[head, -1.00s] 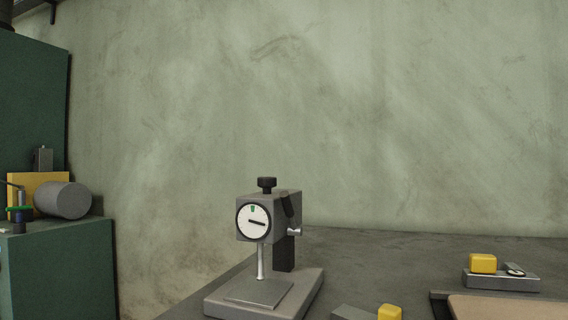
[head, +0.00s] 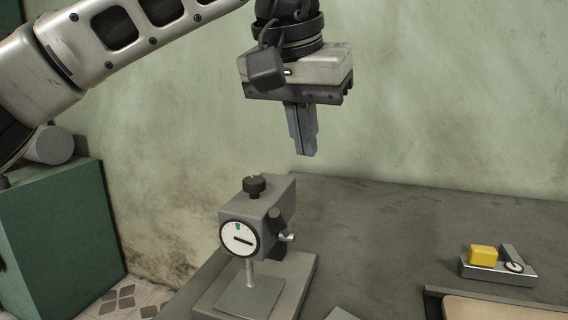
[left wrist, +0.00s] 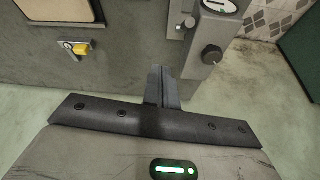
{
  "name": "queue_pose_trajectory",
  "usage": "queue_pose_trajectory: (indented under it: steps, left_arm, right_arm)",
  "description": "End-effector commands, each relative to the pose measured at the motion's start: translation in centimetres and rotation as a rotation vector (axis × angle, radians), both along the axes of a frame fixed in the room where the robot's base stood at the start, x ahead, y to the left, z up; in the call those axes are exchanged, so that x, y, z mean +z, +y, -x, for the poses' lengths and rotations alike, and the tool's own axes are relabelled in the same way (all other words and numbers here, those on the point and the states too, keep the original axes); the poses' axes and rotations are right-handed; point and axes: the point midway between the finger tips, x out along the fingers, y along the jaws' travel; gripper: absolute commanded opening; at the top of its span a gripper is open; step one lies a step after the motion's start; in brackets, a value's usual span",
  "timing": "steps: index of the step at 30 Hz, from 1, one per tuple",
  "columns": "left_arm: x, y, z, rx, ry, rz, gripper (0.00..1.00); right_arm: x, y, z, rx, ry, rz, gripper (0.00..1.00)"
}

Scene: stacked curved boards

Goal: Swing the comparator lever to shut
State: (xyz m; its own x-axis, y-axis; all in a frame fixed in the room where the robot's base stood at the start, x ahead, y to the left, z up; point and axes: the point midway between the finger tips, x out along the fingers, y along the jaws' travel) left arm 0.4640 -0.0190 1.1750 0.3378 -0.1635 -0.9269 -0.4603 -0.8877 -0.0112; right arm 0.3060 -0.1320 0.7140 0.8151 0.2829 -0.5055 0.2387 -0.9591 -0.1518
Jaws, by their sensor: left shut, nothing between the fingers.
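The comparator (head: 262,215) is a grey stand with a white dial, a black top knob and a flat base on the table. Its lever (head: 274,218) is on the right side of the head, with a dark grip standing up near a silver pivot. My left gripper (head: 307,153) is above and slightly right of the comparator, pointing down, shut and empty, apart from the lever. In the left wrist view the shut fingers (left wrist: 162,72) show just left of the comparator's black knob (left wrist: 211,55). My right gripper is in neither view.
A dark-rimmed tan tray (head: 500,310) is at the lower right. A green cabinet (head: 60,235) stands at the left. The tabletop behind the comparator is clear.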

Motion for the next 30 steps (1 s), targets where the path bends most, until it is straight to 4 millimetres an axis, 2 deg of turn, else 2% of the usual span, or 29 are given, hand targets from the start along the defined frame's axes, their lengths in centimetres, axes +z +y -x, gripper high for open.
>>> queue_pose_trajectory:
  steps: [1,2,5,11,20,30]
  left_arm:
    - [1.5,0.8,-0.3,0.005,-0.039,-0.042,0.0]
    - [2.0,1.2,-0.4,0.008,-0.053,-0.06,0.0]
    - [2.2,1.7,-0.7,0.01,-0.074,-0.09,0.0]
    - [-0.7,1.5,-1.9,0.007,-0.07,-0.09,0.0]
    - [-6.6,0.9,-4.5,0.008,-0.07,-0.088,0.0]
    - [-8.9,2.4,-2.1,0.006,-0.073,-0.086,0.0]
  right_arm:
    - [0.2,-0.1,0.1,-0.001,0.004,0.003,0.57]
    - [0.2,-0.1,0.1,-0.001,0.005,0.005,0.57]
    - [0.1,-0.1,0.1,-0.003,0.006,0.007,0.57]
    - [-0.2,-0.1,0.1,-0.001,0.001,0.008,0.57]
    - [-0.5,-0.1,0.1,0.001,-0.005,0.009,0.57]
    - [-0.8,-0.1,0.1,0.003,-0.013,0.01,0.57]
